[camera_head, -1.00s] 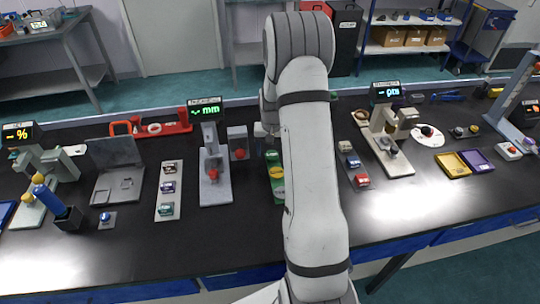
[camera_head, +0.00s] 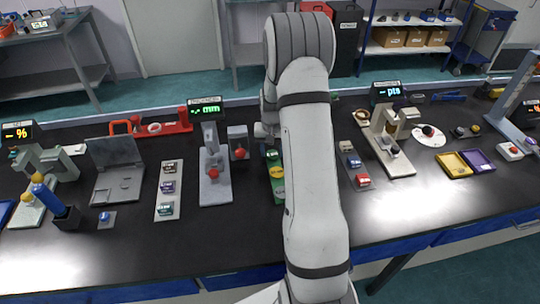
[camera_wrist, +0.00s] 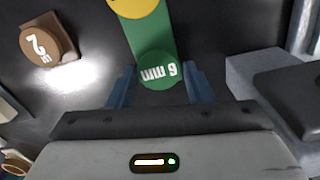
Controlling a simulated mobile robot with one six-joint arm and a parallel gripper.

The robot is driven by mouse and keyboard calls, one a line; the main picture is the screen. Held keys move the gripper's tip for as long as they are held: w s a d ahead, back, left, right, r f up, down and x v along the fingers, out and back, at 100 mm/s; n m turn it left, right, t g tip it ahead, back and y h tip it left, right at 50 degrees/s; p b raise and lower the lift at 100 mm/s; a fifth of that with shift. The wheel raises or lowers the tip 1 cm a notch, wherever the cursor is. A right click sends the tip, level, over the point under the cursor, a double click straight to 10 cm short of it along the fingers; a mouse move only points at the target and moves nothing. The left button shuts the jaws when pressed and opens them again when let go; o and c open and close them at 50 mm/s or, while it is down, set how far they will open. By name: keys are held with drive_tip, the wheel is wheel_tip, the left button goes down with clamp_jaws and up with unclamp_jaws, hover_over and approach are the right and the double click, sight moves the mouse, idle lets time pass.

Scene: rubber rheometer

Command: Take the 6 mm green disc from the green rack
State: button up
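The green disc marked "6 mm" (camera_wrist: 160,72) lies at the near end of the green rack (camera_wrist: 148,35) in the wrist view. A yellow disc (camera_wrist: 135,5) sits farther along the rack, cut by the top edge. My gripper (camera_wrist: 158,88) is open, with one blue-grey finger on each side of the green disc. It looks empty; I cannot tell whether either finger touches the disc.
In the wrist view a brown disc marked "2" (camera_wrist: 46,42) lies at left and a grey block (camera_wrist: 253,75) at right. In the head view a grey device with a red button (camera_head: 215,185) stands left of the rack, and a strip with several small blocks (camera_head: 352,160) stands right.

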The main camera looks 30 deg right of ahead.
drive_tip(key=c, duration=0.5)
